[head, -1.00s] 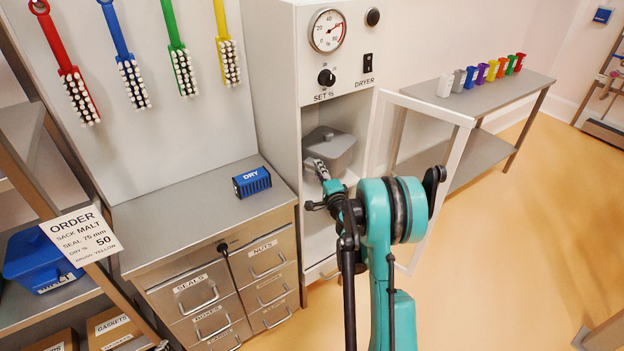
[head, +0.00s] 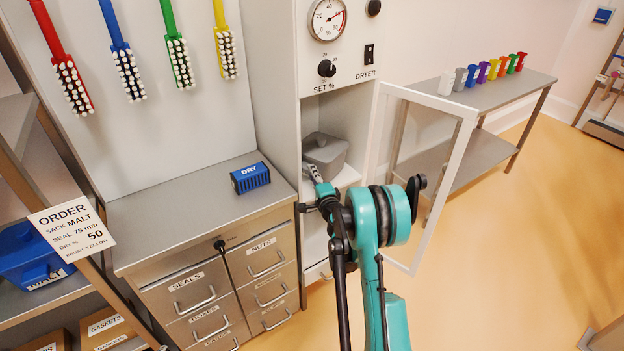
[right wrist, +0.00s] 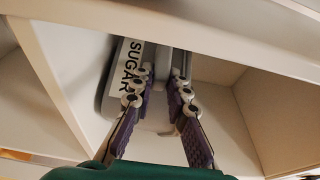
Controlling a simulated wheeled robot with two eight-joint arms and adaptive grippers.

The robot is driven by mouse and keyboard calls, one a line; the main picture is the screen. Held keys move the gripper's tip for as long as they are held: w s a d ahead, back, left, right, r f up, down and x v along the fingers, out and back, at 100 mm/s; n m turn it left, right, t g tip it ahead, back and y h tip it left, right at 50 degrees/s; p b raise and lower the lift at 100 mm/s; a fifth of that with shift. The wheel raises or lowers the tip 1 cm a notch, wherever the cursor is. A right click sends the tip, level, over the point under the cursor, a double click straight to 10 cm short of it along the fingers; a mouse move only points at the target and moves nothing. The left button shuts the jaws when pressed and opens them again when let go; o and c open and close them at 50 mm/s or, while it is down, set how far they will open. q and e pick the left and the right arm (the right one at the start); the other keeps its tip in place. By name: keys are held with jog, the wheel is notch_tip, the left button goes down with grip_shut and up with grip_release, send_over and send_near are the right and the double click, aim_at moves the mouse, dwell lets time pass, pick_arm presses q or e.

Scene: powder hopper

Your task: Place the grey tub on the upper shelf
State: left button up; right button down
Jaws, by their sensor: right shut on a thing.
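The grey tub (head: 326,152) is inside the open dryer cabinet, at the level of its upper shelf (head: 347,176). In the right wrist view the tub (right wrist: 112,98) shows a SUGAR label. My right gripper (head: 314,172) reaches into the cabinet from the front and is shut on the tub. In the right wrist view its two purple-padded fingers (right wrist: 160,95) are on either side of a grey part of the tub. I cannot tell whether the tub's underside touches the shelf. My left gripper is out of view.
The dryer's glass-paned door (head: 425,165) stands open to the right of my arm. A drawer unit (head: 215,285) with a blue DRY block (head: 250,178) on top stands to the left. A bench (head: 500,95) with coloured items is farther right.

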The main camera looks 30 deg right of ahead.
jog(key=shift+w+f, duration=0.2)
jog(key=shift+f, duration=0.35)
jog(key=shift+r, duration=0.25)
jog(key=shift+f, duration=0.15)
jog(key=c, duration=1.6)
grip_release()
jog(key=shift+o, duration=0.6)
